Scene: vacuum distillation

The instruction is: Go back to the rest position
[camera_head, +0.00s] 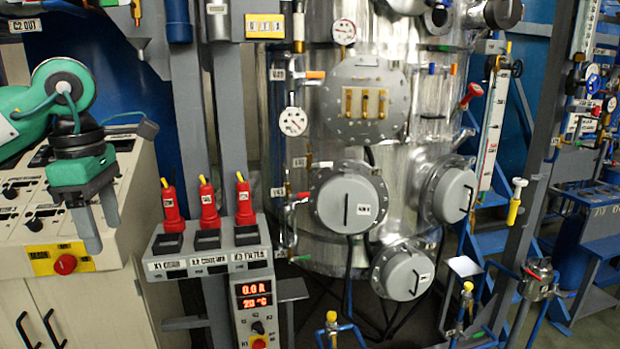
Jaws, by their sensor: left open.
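My left gripper (101,229) hangs at the left of the head view, fingers pointing down and apart, with nothing between them. It is in front of the white control console (135,190), above and right of the console's red button (65,264). The green and black wrist is above it. My right gripper does not show.
Three red-handled plugs (208,205) stand upright in a grey socket box (210,240), right of my left gripper. A red digital display (253,295) is below them. A large steel vessel (300,75) with gauges and round flanges fills the middle. Pipes and valves crowd the right.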

